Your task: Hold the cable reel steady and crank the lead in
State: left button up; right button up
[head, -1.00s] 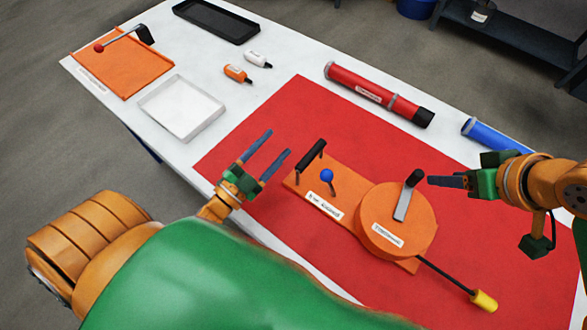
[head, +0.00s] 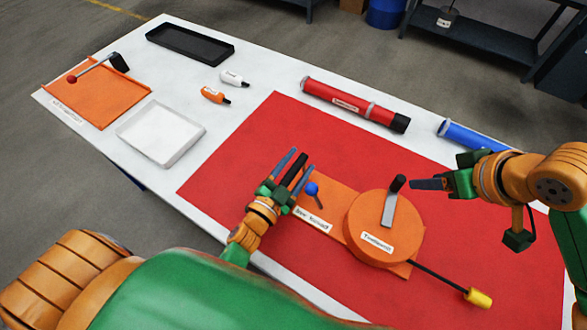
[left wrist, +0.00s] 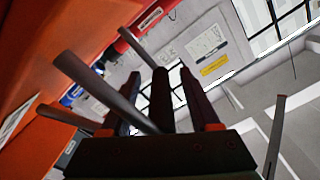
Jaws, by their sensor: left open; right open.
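The cable reel has an orange base (head: 345,196) and a round orange drum (head: 375,250) on the red mat. A black bar handle (head: 299,166) stands at its left end, beside a blue knob (head: 312,188). My left gripper (head: 293,170) is open, its fingers on either side of the bar handle. The handle also shows between the fingers in the left wrist view (left wrist: 160,98). The crank is a grey arm (head: 388,209) with an upright black grip (head: 398,183). My right gripper (head: 414,184) is open, fingertips just right of that grip. The black lead (head: 437,274) ends in a yellow plug (head: 478,297).
Red (head: 345,101) and blue (head: 468,136) tubes lie beyond the reel. White (head: 160,131) and black (head: 190,44) trays, two small bottles (head: 215,95) and an orange board with a lever (head: 98,95) occupy the left. The red mat (head: 245,150) has free room behind the reel.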

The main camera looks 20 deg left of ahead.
aim_at(402, 179)
pick_arm(q)
jog(key=shift+c, duration=0.2)
grip_shut()
jog(key=shift+s, duration=0.1)
dwell(1.0)
pick_arm(e)
jog(key=o, duration=0.4)
jog(key=shift+a, duration=0.1)
jog(key=shift+c, duration=0.2)
jog(key=shift+o, duration=0.2)
jog(key=w+a+g, duration=0.1)
jog(key=w+a+f+g+h, duration=0.1)
jog(key=shift+w+a+g, duration=0.2)
jog(key=shift+w+g, duration=0.05)
jog(key=shift+g, duration=0.05)
jog(key=shift+g+h, duration=0.3)
jog(key=shift+h, duration=0.3)
jog(key=f, duration=0.3)
jog(key=w+f, duration=0.1)
jog(key=f, duration=0.2)
jog(key=w+f, duration=0.1)
jog(key=f, duration=0.3)
jog(key=shift+w+a, duration=0.15)
jog(key=shift+a, duration=0.2)
